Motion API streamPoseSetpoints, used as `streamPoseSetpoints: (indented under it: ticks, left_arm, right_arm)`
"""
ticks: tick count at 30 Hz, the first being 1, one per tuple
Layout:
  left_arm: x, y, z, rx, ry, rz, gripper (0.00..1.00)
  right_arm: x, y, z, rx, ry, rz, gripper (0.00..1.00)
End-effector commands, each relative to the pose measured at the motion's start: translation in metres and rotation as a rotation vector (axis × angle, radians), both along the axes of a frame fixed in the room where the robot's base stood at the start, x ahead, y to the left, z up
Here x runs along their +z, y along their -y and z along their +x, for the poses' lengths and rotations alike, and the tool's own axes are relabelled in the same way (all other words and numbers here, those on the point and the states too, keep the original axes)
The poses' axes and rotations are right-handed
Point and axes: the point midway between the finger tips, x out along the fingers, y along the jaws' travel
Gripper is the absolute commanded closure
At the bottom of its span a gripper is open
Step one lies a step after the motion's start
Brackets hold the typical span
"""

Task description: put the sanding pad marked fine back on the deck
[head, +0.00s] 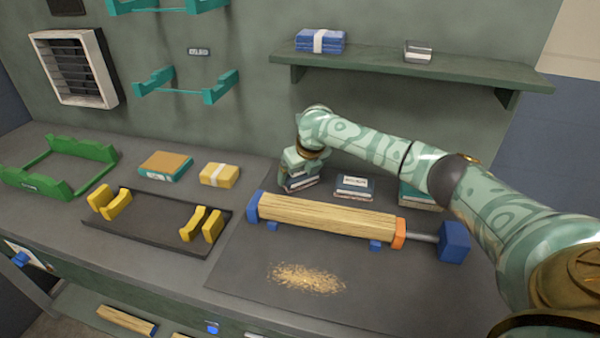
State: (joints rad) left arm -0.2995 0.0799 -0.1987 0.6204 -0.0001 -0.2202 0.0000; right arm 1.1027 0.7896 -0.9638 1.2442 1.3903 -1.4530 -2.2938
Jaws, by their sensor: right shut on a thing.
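My right gripper (300,166) reaches down at the back of the bench, behind the left end of the clamped wood piece. It is shut on a dark pad with a pale edge (300,184), mostly hidden by the gripper; no marking on it can be read. A similar dark pad with a white label (353,187) lies just right of it; its lettering is too small to read. A teal block (420,196) sits farther right, partly behind my arm. I cannot tell which pad is marked fine. My left gripper is not in view.
The wood piece (325,217) lies between blue and orange holders in front of the pads. Wood shavings (306,278) lie on the dark mat (380,290). A tray with yellow supports (150,232), orange-topped block (166,165), yellow pack (219,174) and green frame (58,168) stand left. A shelf (400,66) hangs above.

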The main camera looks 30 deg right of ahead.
Motion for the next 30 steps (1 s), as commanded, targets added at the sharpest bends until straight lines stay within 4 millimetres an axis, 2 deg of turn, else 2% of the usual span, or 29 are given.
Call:
streamPoseSetpoints:
  ticks: [2,3,4,11,14,22,26,30]
  left_arm:
    - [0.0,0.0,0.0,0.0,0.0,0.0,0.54]
    - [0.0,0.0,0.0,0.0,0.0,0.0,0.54]
    - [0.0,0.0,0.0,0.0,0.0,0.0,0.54]
    - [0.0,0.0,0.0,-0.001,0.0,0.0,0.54]
    - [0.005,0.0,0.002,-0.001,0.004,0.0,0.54]
    - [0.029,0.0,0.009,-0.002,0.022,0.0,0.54]
    - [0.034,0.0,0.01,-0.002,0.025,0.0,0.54]
    - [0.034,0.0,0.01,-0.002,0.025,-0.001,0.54]
  right_arm:
    - [-0.003,0.0,0.0,0.0,-0.001,0.0,0.36]
    - [-0.003,0.0,0.0,0.0,-0.001,0.0,0.06]
    - [-0.003,0.0,0.0,0.0,-0.001,0.0,0.0]
    - [-0.001,0.0,0.0,0.0,0.0,0.0,0.0]
    - [0.01,0.0,-0.003,-0.001,0.002,0.001,0.0]
    - [0.058,-0.001,-0.022,-0.001,0.004,0.001,0.0]
    - [0.069,-0.003,-0.028,0.0,0.002,0.002,0.0]
    - [0.07,-0.003,-0.029,-0.001,-0.001,0.001,0.0]
